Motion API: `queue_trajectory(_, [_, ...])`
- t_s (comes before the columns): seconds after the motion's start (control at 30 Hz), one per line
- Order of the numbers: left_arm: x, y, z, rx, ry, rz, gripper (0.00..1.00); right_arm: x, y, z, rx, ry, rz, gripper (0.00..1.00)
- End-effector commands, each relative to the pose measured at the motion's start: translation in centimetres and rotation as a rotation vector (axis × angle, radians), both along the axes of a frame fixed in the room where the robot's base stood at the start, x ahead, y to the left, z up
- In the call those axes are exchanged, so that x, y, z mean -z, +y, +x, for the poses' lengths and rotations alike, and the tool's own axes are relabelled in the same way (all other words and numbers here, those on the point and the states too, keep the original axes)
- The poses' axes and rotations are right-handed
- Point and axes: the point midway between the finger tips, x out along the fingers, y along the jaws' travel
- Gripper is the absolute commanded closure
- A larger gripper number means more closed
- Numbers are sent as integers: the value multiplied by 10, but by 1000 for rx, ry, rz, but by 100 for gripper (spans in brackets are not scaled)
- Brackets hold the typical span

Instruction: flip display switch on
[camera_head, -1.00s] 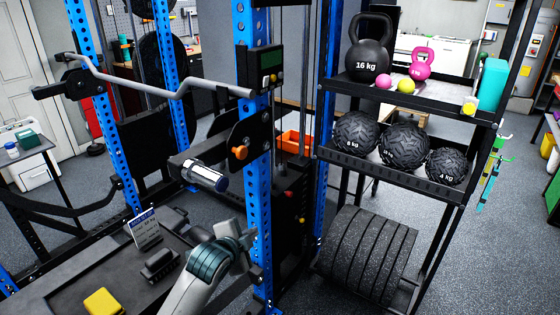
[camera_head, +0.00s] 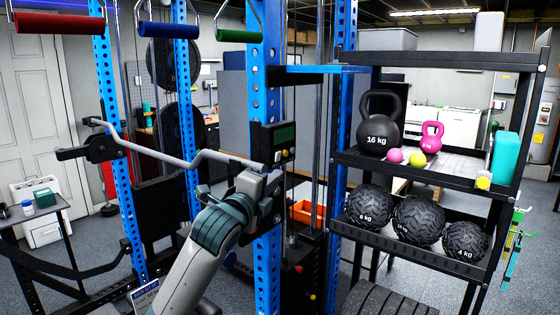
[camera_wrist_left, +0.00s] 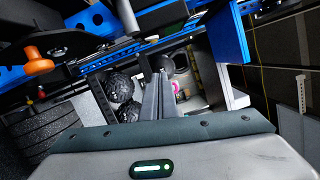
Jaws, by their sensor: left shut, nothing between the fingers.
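The display (camera_head: 284,134) is a black box with a dark green screen, mounted on the blue rack post in the head view. The display is not clearly seen in that view. My right gripper is in neither view.
A grey barbell (camera_head: 170,155) runs to the post just left of the display. An orange knob (camera_wrist_left: 36,66) shows in the wrist view. A shelf (camera_head: 450,165) with kettlebells and textured balls stands to the right. Coloured handles (camera_head: 168,30) hang overhead.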

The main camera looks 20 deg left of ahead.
Motion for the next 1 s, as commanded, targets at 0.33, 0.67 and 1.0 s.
queue_trajectory(0.33, [0,0,1,0,1,-1,100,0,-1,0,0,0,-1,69])
queue_trajectory(0.67, [-2,-3,23,-1,4,-3,100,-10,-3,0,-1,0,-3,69])
queue_trajectory(1.0, [-6,-8,75,-1,5,-3,100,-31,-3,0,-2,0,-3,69])
